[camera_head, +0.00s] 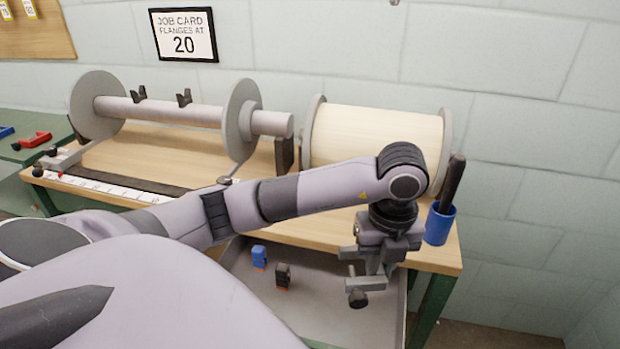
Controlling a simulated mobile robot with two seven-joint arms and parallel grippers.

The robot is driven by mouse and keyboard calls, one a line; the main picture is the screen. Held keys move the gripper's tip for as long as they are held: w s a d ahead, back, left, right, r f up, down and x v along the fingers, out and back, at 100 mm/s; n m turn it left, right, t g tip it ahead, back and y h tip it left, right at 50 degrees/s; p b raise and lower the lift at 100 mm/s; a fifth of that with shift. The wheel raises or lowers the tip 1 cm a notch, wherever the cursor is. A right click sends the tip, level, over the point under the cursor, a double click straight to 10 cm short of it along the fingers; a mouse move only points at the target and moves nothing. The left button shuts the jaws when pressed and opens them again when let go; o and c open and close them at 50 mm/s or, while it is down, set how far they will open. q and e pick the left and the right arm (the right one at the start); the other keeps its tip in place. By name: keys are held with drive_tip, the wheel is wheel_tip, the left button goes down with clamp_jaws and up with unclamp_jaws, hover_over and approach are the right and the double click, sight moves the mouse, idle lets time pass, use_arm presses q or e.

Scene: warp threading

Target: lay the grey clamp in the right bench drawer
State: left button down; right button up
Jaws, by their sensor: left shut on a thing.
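My left gripper (377,262) hangs fingers-down over the right part of the open bench drawer (325,318). It is shut on the grey clamp (356,283), whose black knob (357,299) hangs below the fingers. The fingers hide part of the clamp. The clamp appears to be above the drawer floor; I cannot tell the exact gap. A small blue block (259,257) and a small black-and-orange block (283,276) stand in the drawer, left of the clamp. My right gripper is not in view.
The wooden bench top (290,228) carries a flanged beam (165,110) and a cream roll (375,137). A blue cup (439,224) with a dark handle stands at the right edge. A red clamp (36,139) lies far left. Drawer floor around the clamp is clear.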

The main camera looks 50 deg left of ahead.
use_arm(q)
drive_tip(key=shift+n, duration=0.3)
drive_tip(key=shift+f, duration=0.3)
wheel_tip(320, 180, down, 13)
drive_tip(key=shift+b, duration=0.6)
drive_tip(key=w+a, duration=0.1)
drive_tip(key=w+a+f, duration=0.1)
drive_tip(key=w, duration=0.1)
drive_tip(key=shift+w, duration=0.25)
drive_tip(key=shift+f, duration=0.1)
drive_tip(key=shift+f, duration=0.2)
drive_tip(key=c, duration=1.1)
unclamp_jaws()
